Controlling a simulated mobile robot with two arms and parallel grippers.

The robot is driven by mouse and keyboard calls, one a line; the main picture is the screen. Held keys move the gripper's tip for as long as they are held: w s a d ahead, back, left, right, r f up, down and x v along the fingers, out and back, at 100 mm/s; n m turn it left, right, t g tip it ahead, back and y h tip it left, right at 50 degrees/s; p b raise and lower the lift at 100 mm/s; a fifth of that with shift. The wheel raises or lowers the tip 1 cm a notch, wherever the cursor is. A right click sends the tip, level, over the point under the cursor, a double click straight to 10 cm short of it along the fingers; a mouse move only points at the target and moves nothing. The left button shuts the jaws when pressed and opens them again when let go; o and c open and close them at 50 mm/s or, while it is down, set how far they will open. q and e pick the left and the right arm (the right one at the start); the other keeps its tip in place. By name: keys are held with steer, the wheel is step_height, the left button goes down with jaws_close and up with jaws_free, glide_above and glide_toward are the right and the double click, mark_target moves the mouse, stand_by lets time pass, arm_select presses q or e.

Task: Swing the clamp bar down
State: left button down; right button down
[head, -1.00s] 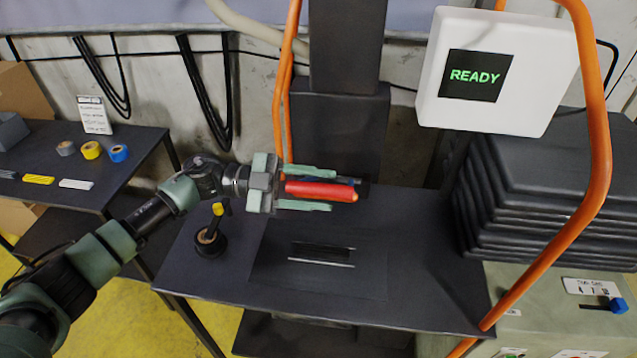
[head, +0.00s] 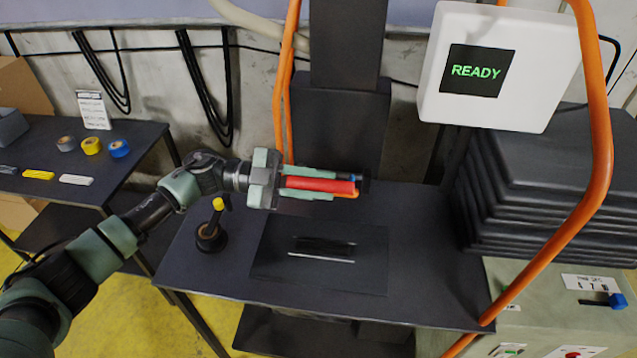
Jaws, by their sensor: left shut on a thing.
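The clamp bar seems to be the red bar (head: 318,184) above the dark worktable, with an orange and blue tip at its right end. My left gripper (head: 325,184) comes in from the left and is shut on this red bar, one green finger on each side of it. The bar lies about level in the picture. A dark plate with a slot (head: 322,247) lies on the table below it. How the bar is hinged is hidden behind the gripper. My right gripper is not in view.
A small round base with a yellow-topped lever (head: 211,236) stands left of the plate. A white box with a READY screen (head: 500,65) hangs at upper right. An orange tube (head: 597,150) curves down the right side. Black slabs (head: 555,190) are stacked at right. A side table (head: 70,185) holds tape rolls.

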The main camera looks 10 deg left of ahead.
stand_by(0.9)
arm_select(q)
steer(key=s+f+m+b, duration=0.2)
steer(key=f+b, duration=0.3)
steer(key=f, duration=0.1)
steer(key=s+f+m+b, duration=0.1)
steer(key=s+f+b, duration=0.2)
steer(key=f+b, duration=0.2)
steer(key=s+f+m+b, duration=0.2)
steer(key=f+b, duration=0.3)
steer(key=f, duration=0.3)
steer(key=shift+s+f+m+b, duration=0.3)
steer(key=shift+s+f+b, duration=0.1)
steer(key=shift+s, duration=0.25)
steer(key=shift+f, duration=0.55)
steer(key=c, duration=1.2)
jaws_free()
steer(key=a+b, duration=0.2)
steer(key=a, duration=0.5)
steer(key=shift+a+f+b, duration=0.1)
steer(key=shift+a+b, duration=0.15)
steer(key=shift+b, duration=0.05)
steer(key=shift+a, duration=0.15)
